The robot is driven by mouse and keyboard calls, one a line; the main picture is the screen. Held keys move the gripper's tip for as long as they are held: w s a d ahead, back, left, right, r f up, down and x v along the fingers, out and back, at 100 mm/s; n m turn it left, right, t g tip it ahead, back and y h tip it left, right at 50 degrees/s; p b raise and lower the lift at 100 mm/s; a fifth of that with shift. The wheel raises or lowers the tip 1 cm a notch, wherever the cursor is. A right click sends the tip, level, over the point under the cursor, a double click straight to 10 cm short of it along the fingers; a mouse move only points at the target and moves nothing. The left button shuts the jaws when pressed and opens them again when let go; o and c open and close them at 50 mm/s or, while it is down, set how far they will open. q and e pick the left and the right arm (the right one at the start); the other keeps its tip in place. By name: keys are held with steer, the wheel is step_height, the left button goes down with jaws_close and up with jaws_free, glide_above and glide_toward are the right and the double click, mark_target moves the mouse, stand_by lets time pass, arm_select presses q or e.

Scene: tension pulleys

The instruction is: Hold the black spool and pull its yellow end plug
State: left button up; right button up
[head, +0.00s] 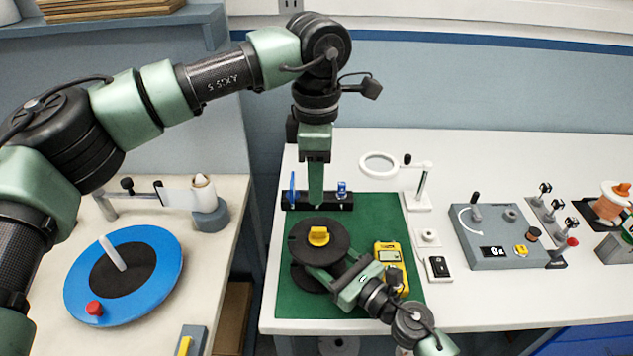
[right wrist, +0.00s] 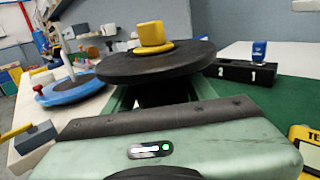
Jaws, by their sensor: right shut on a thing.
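The black spool (head: 300,246) stands upright over the green mat, with its yellow end plug (head: 318,236) seated in the top flange. In the right wrist view the spool (right wrist: 150,66) fills the upper middle and the plug (right wrist: 151,36) stands up from its centre. My right gripper (head: 322,277) comes in from the lower right and is shut on the spool, between its two flanges; the flange hides the fingertips. My left gripper (head: 316,182) points down behind the spool, apart from the plug. Its fingers look edge-on, so their opening cannot be told.
A black rack (head: 337,201) with blue pieces stands at the back of the green mat (head: 375,222). A yellow tester (head: 391,262) lies right of the spool. A magnifier (head: 379,165) and a grey control box (head: 497,240) are further right. A blue disc (head: 160,265) sits on the left table.

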mark_target(316, 229)
arm_select(q)
step_height(316, 229, down, 12)
steer(key=shift+f, duration=0.1)
stand_by(0.5)
jaws_close()
